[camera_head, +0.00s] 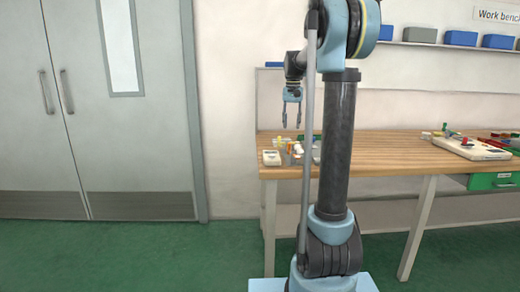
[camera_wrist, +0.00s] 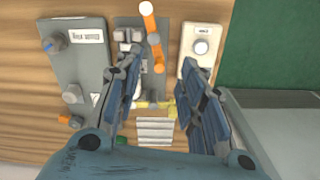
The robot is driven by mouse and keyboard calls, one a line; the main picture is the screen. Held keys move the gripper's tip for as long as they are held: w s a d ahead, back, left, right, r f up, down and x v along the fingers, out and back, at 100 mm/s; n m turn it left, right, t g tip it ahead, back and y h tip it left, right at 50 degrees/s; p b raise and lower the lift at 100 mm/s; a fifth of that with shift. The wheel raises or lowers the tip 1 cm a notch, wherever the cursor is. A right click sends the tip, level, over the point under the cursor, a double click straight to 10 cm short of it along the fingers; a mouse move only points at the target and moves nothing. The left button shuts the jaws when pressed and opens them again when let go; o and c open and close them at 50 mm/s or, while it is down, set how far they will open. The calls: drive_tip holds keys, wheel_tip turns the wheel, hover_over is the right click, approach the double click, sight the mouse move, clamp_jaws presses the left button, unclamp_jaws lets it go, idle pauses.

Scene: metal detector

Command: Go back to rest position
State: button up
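My gripper (camera_head: 291,108) hangs pointing down above the left end of the wooden work bench (camera_head: 390,150) in the head view. Its two fingers are apart and I see nothing held between them. In the wrist view my gripper (camera_wrist: 157,85) shows both fingers spread, with small bench items visible below and between them. Part of my arm stands in front of the bench in the head view and hides some of what lies behind it.
Below the gripper are a grey box with a label (camera_wrist: 72,60), an orange and white part (camera_wrist: 153,38) and a white device with a round knob (camera_wrist: 201,48). Another white device (camera_head: 483,149) lies on the right of the bench. Double doors (camera_head: 90,100) stand left; green floor (camera_head: 120,255) is clear.

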drive_tip(key=s+f, duration=0.3)
drive_tip(key=s, duration=1)
drive_tip(key=s+f+n+t, duration=0.1)
drive_tip(key=s+f, duration=0.9)
drive_tip(key=s, duration=0.3)
drive_tip(key=s+f+n+t, duration=0.1)
drive_tip(key=s+f, duration=1)
drive_tip(key=s, duration=0.3)
drive_tip(key=shift+n, duration=0.3)
drive_tip(key=shift+f, duration=0.15)
drive_tip(key=shift+w+f, duration=0.15)
drive_tip(key=shift+w, duration=0.25)
